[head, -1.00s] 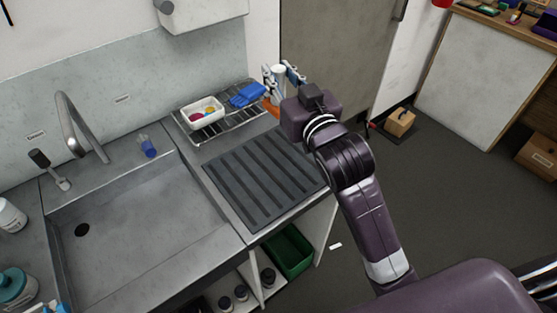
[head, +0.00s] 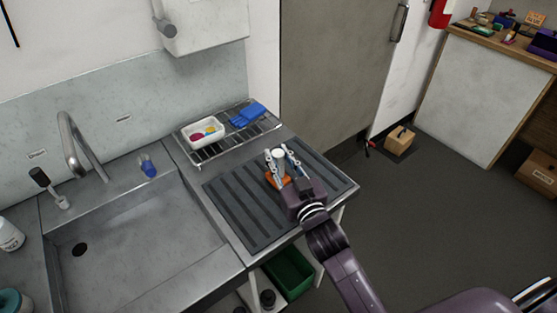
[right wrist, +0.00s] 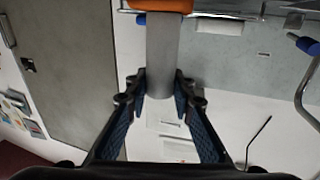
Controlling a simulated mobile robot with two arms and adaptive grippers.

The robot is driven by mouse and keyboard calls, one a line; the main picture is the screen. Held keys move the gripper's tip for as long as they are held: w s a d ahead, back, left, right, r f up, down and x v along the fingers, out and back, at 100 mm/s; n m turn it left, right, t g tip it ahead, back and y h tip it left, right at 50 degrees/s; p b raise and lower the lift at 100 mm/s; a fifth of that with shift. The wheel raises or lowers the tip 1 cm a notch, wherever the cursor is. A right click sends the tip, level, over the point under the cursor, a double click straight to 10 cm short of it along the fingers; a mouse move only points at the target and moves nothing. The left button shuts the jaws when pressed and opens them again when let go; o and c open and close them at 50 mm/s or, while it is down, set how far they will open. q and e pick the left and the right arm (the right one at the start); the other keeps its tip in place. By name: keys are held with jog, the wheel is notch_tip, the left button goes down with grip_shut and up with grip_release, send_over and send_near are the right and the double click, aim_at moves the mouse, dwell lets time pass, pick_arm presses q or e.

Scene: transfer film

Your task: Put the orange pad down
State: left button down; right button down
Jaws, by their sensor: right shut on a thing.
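The orange pad (head: 276,181) is on the end of a pale grey handle (head: 279,154). My right gripper (head: 280,165) is shut on this handle, over the dark ribbed mat (head: 237,200) on the counter. In the right wrist view, my right gripper (right wrist: 163,92) has one finger on each side of the handle (right wrist: 164,50), and the orange pad (right wrist: 162,5) is cut off by the top edge. The gripper partly hides the pad in the head view. I cannot tell whether the pad touches the mat. My left gripper is out of view.
A wire rack (head: 213,149) behind the mat holds a white tub (head: 203,131) with coloured items and a blue cloth (head: 246,115). The sink (head: 150,230) lies left of the mat. A green bin (head: 289,273) stands below the counter. Much of the mat's left part is bare.

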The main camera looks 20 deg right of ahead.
jog(key=shift+f, duration=0.7)
jog(key=shift+f, duration=0.2)
jog(key=c, duration=1.7)
grip_release()
jog(key=shift+o, duration=0.2)
